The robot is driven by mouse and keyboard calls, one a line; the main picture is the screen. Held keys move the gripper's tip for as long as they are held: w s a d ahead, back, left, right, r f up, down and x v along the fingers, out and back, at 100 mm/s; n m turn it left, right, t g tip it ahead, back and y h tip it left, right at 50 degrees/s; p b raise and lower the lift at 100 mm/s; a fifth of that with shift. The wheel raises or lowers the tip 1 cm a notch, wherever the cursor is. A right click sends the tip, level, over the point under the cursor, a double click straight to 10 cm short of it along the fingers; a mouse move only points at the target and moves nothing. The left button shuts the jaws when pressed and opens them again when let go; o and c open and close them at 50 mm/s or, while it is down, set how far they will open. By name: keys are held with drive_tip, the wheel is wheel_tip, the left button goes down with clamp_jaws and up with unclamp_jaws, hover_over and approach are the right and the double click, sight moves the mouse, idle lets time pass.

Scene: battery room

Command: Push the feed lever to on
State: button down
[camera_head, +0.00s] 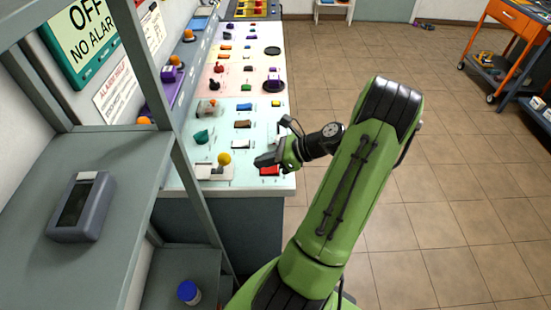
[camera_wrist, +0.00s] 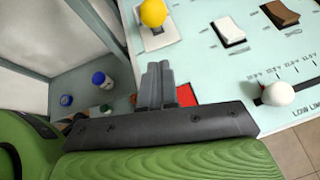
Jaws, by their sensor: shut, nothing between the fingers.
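A lever with a yellow ball knob (camera_head: 224,158) stands on a pale plate near the front left of the console's top. Its ball also shows at the top of the wrist view (camera_wrist: 153,12). No feed label is legible, so I cannot tell for sure that this is the feed lever. My gripper (camera_head: 262,162) is shut and empty, to the right of the yellow ball and apart from it. In the wrist view its closed fingers (camera_wrist: 156,85) point toward the yellow ball, with a red part (camera_wrist: 187,96) of the console partly hidden behind them.
The console (camera_head: 284,183) carries several coloured switches and knobs. A white rocker (camera_wrist: 228,31), a brown rocker (camera_wrist: 281,13) and a white ball knob (camera_wrist: 278,94) lie near my gripper. A grey shelf frame (camera_head: 190,190) stands close on the left. The tiled floor is open at the right.

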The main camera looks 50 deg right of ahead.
sight(223, 158)
drive_tip(key=w+a, duration=0.2)
drive_tip(key=w, duration=0.3)
drive_tip(key=shift+w+a+f+b, duration=0.2)
drive_tip(key=shift+a+b, duration=0.2)
drive_tip(key=shift+r, duration=0.1)
drive_tip(key=r+p, duration=0.1)
drive_tip(key=p, duration=0.1)
drive_tip(key=w+g+h+p, duration=0.1)
drive_tip(key=p, duration=0.1)
drive_tip(key=shift+a+r, duration=0.4)
drive_tip(key=w+g+h+p, duration=0.1)
drive_tip(key=p, duration=0.1)
drive_tip(key=w+a+r+g+p, duration=0.1)
drive_tip(key=p, duration=0.2)
drive_tip(key=w+a+r+g+h+p, duration=0.1)
drive_tip(key=p, duration=0.2)
drive_tip(key=shift+a+n+g+h, duration=0.25)
drive_tip(key=shift+n+g+h, duration=0.05)
drive_tip(key=shift+n+g, duration=0.1)
drive_tip(key=shift+w+a+g+h+p, duration=0.45)
drive_tip(key=shift+w+g+h+p, duration=0.05)
drive_tip(key=shift+w+g+p, duration=0.2)
drive_tip(key=shift+w+a+f+g+h, duration=0.1)
drive_tip(key=shift+w+a+g+h, duration=0.1)
drive_tip(key=shift+w+a+g, duration=0.25)
drive_tip(key=shift+w+a+f+g+h, duration=0.1)
drive_tip(key=shift+w+a+g+h, duration=0.15)
drive_tip(key=shift+w, duration=0.35)
drive_tip(key=shift+a, duration=0.15)
